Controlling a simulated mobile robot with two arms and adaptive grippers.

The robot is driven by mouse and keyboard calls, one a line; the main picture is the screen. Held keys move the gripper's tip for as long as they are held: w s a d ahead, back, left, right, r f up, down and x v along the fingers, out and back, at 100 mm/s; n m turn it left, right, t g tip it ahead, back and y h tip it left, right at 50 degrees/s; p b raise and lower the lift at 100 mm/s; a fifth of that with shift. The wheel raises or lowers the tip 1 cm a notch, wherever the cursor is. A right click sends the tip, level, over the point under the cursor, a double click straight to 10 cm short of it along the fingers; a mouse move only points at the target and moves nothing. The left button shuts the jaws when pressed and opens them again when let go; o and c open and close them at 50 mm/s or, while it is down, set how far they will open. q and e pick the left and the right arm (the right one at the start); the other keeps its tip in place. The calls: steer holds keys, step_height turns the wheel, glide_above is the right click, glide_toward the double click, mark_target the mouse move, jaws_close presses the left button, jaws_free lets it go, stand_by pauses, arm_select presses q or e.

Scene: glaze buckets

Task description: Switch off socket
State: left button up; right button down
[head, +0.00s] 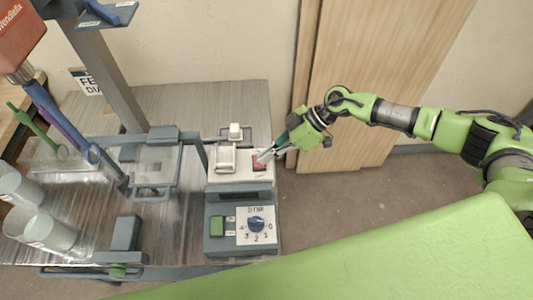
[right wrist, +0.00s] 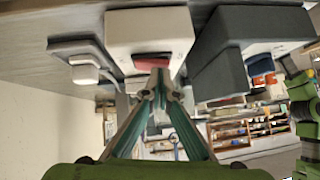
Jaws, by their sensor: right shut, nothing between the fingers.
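A white plug (head: 226,156) sits left of the switch. My right gripper (head: 265,157) is shut and empty, its fingertips right at the switch; contact cannot be told. In the right wrist view the socket box (right wrist: 150,28) and red switch (right wrist: 151,62) show just beyond the fingertips (right wrist: 158,82). The switch position is unclear. My left gripper is not in view.
The grey control unit (head: 213,240) has a green button (head: 217,226) and blue dial (head: 256,224) in front. A grey mixer stand (head: 110,75) and clear cups (head: 50,232) stand to the left. Wooden panels (head: 370,60) lean behind; floor right of the table is clear.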

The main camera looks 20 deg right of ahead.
steer(key=shift+s+t+p, duration=0.3)
steer(key=shift+p, duration=0.85)
steer(key=shift+f+b, duration=0.25)
steer(key=shift+b, duration=0.25)
steer(key=shift+w, duration=0.25)
steer(key=shift+w+d, duration=0.15)
steer(key=shift+w, duration=0.6)
steer(key=shift+r, duration=0.15)
